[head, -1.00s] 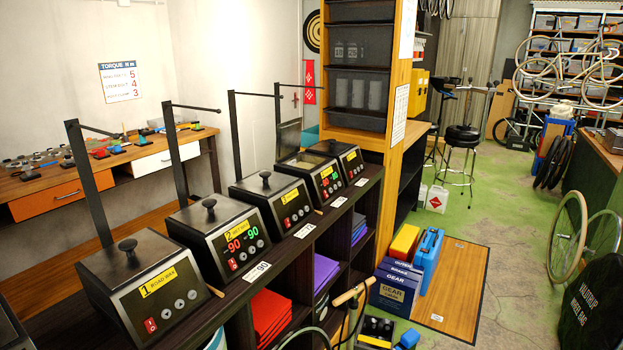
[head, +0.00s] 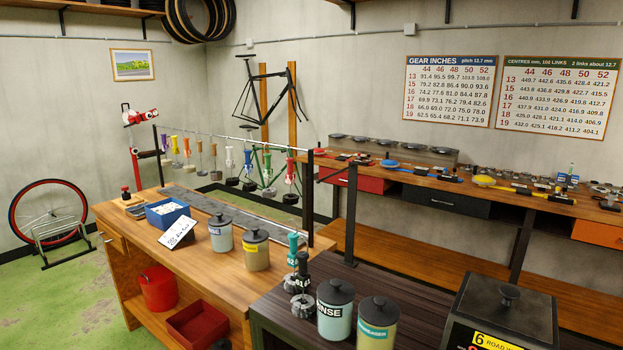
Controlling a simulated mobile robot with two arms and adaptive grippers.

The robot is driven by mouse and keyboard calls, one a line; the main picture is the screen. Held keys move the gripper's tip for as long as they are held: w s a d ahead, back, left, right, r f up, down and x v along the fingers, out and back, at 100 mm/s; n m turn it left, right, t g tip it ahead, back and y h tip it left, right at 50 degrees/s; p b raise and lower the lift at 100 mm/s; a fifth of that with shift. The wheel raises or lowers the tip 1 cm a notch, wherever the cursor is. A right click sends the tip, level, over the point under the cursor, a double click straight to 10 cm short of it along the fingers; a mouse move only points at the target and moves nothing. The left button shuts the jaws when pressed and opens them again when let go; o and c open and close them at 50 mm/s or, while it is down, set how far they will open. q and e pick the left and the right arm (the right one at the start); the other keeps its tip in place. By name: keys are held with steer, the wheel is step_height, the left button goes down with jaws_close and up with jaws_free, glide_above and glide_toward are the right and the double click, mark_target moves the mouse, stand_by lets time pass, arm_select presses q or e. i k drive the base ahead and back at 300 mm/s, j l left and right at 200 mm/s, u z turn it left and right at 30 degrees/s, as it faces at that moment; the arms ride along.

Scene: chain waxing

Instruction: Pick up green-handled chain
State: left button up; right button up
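Several chains with coloured handles hang in a row from a rail above the wooden bench (head: 135,222). A black handle (head: 303,265) stands just in front, over another chain coil (head: 303,305). Neither of my grippers is in view.
Two lidded pots (head: 335,308) (head: 378,322) stand right of the standing handles. A black wax heater (head: 503,310) is at the lower right. A blue tray (head: 168,213), a white card and two more pots are on the wooden bench.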

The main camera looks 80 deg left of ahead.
mark_target(267, 173)
steer(key=u, duration=2.9)
steer(key=i+j+z, duration=0.1)
steer(key=j, duration=0.25)
steer(key=i+j, duration=0.25)
steer(key=i+j+z, duration=0.15)
steer(key=j, duration=0.25)
steer(key=i+j+z, duration=0.1)
steer(key=j, duration=0.25)
steer(key=i+j+z, duration=0.1)
steer(key=j, duration=0.3)
steer(key=i, duration=0.1)
